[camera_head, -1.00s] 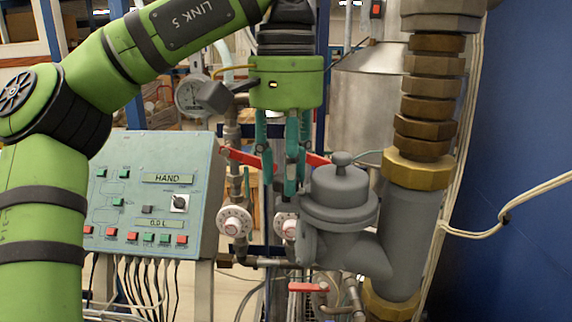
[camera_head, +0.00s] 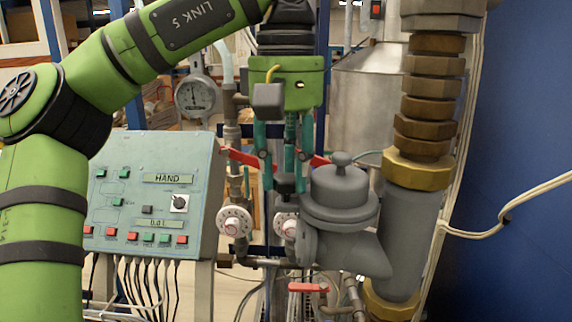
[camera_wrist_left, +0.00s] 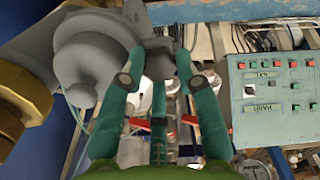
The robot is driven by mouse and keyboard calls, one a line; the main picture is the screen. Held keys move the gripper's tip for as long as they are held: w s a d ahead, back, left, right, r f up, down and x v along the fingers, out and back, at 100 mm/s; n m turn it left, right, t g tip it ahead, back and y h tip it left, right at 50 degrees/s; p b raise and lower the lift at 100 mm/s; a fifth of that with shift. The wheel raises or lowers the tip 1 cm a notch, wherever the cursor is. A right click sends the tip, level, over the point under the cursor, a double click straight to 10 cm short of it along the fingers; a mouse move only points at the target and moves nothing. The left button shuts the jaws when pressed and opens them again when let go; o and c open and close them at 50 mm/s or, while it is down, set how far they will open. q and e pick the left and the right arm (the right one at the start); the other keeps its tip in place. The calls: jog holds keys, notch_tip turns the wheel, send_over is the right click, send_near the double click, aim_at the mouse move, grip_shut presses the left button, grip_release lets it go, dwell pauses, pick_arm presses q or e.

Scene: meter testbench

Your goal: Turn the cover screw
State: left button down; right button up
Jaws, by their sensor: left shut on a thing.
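The grey meter (camera_head: 340,205) with its domed lid stands right of centre, joined to a thick grey pipe. My left gripper (camera_head: 286,186) points down just left of the lid, its green fingers around a small dark piece, the cover screw (camera_head: 286,182). In the left wrist view, the gripper (camera_wrist_left: 160,62) has its fingertips at the dark grey cover screw (camera_wrist_left: 158,44), beside the meter (camera_wrist_left: 88,62). The fingers partly hide the screw, so its exact seating cannot be told. My right gripper is not in view.
A control panel (camera_head: 150,190) with buttons stands at the left. Red valve levers (camera_head: 242,157) and white round dials (camera_head: 234,222) are close behind and below the gripper. Brass fittings (camera_head: 418,168) and a blue wall (camera_head: 520,120) are at the right.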

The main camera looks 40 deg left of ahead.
pick_arm(q)
jog(key=n, duration=0.6)
jog(key=shift+n, duration=0.3)
jog(key=n, duration=1.2)
jog(key=shift+n, duration=0.3)
jog(key=n, duration=0.6)
jog(key=shift+n, duration=0.3)
jog(key=c, duration=0.9)
grip_release()
jog(key=shift+a, duration=0.1)
jog(key=shift+r, duration=0.1)
